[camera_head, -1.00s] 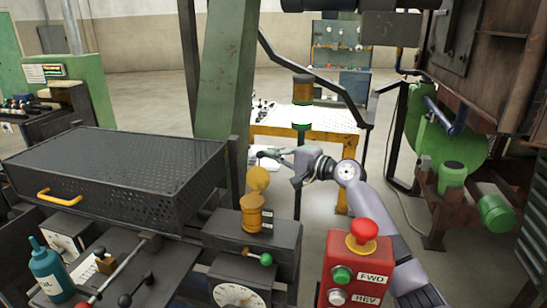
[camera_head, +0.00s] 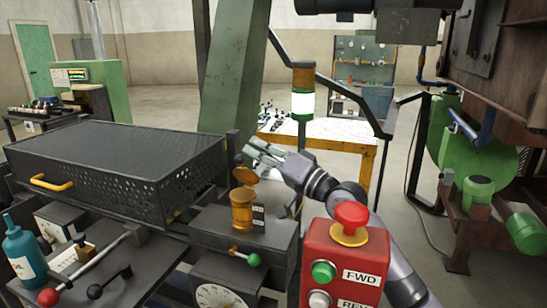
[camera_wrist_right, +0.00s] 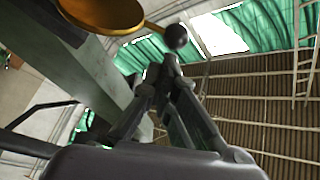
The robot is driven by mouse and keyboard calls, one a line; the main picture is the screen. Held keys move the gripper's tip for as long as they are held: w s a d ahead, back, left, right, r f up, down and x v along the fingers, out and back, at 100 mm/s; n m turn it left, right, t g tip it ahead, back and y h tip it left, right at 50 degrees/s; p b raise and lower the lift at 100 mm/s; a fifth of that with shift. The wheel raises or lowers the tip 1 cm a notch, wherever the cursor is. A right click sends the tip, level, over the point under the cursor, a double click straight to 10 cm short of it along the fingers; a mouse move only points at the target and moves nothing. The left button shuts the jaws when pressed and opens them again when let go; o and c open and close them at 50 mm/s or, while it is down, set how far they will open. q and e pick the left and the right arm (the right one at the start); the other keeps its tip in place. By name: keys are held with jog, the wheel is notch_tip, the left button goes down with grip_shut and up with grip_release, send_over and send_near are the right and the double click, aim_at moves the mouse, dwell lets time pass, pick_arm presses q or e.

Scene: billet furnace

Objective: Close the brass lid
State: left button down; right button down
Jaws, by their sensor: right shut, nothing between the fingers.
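The brass lid (camera_head: 246,175) stands raised and tilted above the brass cup (camera_head: 242,210), which sits on a dark machine housing. A black ball knob (camera_head: 238,158) shows just above the lid. My right gripper (camera_head: 258,150) is shut and empty, beside and slightly above the lid, on its right. In the right wrist view, the lid (camera_wrist_right: 105,12) is at the top left, and a thin rod runs from it to the black ball (camera_wrist_right: 176,37). The shut fingers (camera_wrist_right: 166,68) are just below the ball; I cannot tell if they touch it. My left gripper is not in view.
A red control box (camera_head: 343,262) with a red mushroom button stands at the front right. A perforated black cover (camera_head: 110,160) fills the left. A green slanted post (camera_head: 235,70) rises behind the lid. A lamp column (camera_head: 303,105) and yellow table (camera_head: 340,145) stand behind my arm.

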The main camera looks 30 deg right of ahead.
jog(key=s+a+f+n+y+b, duration=0.3)
jog(key=s+a+f+n+b, duration=0.2)
jog(key=b, duration=0.5)
jog(key=shift+s+a+f+n+g+y, duration=0.15)
jog(key=shift+a+f+n+g+y, duration=0.15)
jog(key=shift+a+f+n, duration=0.8)
jog(key=shift+d+f+n, duration=0.15)
jog(key=shift+d+n, duration=0.1)
jog(key=shift+n, duration=0.25)
